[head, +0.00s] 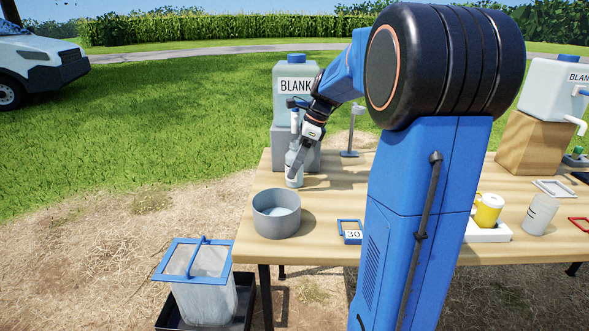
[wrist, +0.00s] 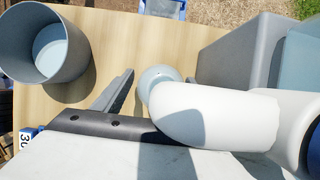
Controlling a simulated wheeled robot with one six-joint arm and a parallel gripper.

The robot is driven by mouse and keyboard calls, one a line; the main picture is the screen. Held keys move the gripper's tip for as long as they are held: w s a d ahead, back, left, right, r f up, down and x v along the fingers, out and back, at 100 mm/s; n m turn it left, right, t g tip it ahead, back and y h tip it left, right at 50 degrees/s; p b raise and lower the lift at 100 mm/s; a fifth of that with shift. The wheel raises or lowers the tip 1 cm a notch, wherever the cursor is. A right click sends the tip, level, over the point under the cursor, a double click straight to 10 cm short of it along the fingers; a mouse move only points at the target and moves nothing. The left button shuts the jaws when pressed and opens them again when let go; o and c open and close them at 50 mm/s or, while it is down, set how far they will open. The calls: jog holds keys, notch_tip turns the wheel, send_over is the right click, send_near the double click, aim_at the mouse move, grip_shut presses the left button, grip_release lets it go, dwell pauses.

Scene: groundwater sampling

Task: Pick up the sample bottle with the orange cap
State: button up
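A white sample bottle (head: 292,177) stands on the table under the tap of the left BLANK container. No orange cap shows in either view. In the wrist view a pale round top (wrist: 158,76), probably this bottle's, shows partly behind the white tap spout (wrist: 215,112). My gripper (head: 297,163) points down at the bottle, with a dark finger crossing in front of it. In the wrist view one dark finger (wrist: 115,94) lies left of the round top. Another white bottle (head: 540,214) stands at the right.
The left BLANK container (head: 295,104) stands on a grey block behind the bottle. A grey pot (head: 276,221) is in front of it, with a blue "30" marker (head: 352,238) beside. A metal stand (head: 350,140) is behind.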

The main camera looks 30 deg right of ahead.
jog(key=c, duration=1.3)
jog(key=shift+o, duration=0.2)
jog(key=shift+r, duration=0.15)
